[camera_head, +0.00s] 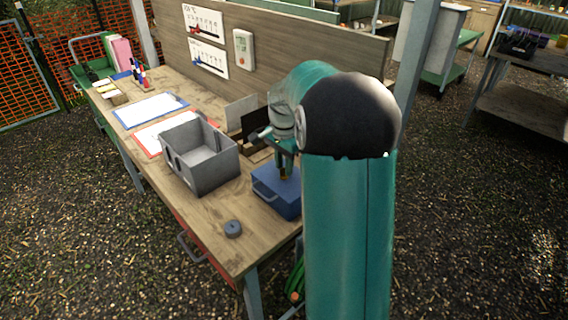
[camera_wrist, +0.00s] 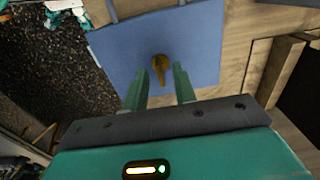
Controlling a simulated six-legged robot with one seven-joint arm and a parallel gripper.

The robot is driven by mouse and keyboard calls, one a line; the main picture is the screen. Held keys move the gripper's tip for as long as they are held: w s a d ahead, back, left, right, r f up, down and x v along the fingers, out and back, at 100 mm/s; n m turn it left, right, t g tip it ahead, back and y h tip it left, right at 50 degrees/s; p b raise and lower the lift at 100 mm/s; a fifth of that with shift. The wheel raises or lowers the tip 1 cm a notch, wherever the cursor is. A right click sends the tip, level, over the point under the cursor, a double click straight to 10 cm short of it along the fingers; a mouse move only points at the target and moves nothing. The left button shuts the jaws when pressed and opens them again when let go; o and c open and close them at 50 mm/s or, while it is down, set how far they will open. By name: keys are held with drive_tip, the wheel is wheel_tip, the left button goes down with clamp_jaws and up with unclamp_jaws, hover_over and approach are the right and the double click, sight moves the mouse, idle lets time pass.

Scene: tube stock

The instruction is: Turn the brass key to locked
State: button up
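The brass key (camera_wrist: 160,68) stands on the top face of a blue box (camera_wrist: 205,40) in the wrist view. Its round head is toward the top of that picture and its narrow part points down. My gripper (camera_wrist: 165,72) is open, with one finger on each side of the key and a visible gap to the right finger. The left finger is close to the key; I cannot tell if it touches. In the head view the blue box (camera_head: 277,192) sits on the workbench and my gripper (camera_head: 285,172) is just above it. My arm hides part of the box there.
A grey open bin (camera_head: 203,158) stands left of the blue box on the workbench (camera_head: 205,208). A dark round disc (camera_head: 233,228) lies near the front edge. Clipboards (camera_head: 150,110) lie farther back. A wooden back panel (camera_head: 285,50) rises behind the bench.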

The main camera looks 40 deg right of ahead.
clamp_jaws()
drive_tip(key=shift+n, duration=0.3)
drive_tip(key=n, duration=1.7)
idle(0.4)
drive_tip(key=shift+n, duration=0.3)
